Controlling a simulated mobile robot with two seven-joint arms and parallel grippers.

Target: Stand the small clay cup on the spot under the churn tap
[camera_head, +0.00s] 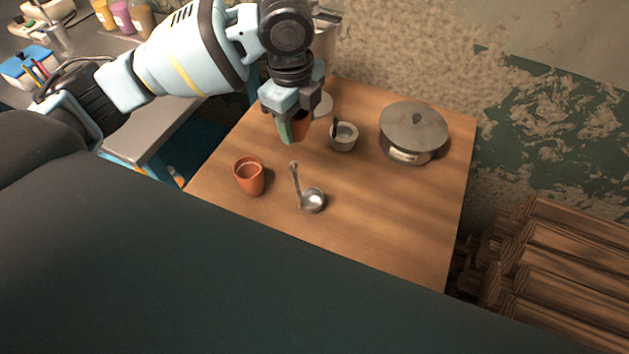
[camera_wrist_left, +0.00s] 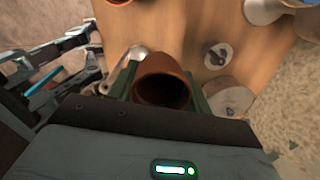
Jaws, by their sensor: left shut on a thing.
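My left gripper (camera_head: 297,130) is shut on a clay cup (camera_head: 303,122), above the far left part of the wooden table. The cup is mostly hidden by the fingers in the head view. In the left wrist view the brown clay cup (camera_wrist_left: 163,84) sits between the two green fingers, its dark mouth showing. A pale round patch (camera_head: 323,105) lies behind the gripper, partly hidden. The churn and its tap cannot be made out clearly behind my arm. My right gripper is not in view.
A ladle (camera_head: 313,200) lies near the table's middle. A small grey pot (camera_head: 345,142) stands right of the gripper, and a large lidded pot (camera_head: 413,132) farther right. The table's front right is clear. A rough wall is behind, a wooden stack (camera_head: 570,260) at right.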

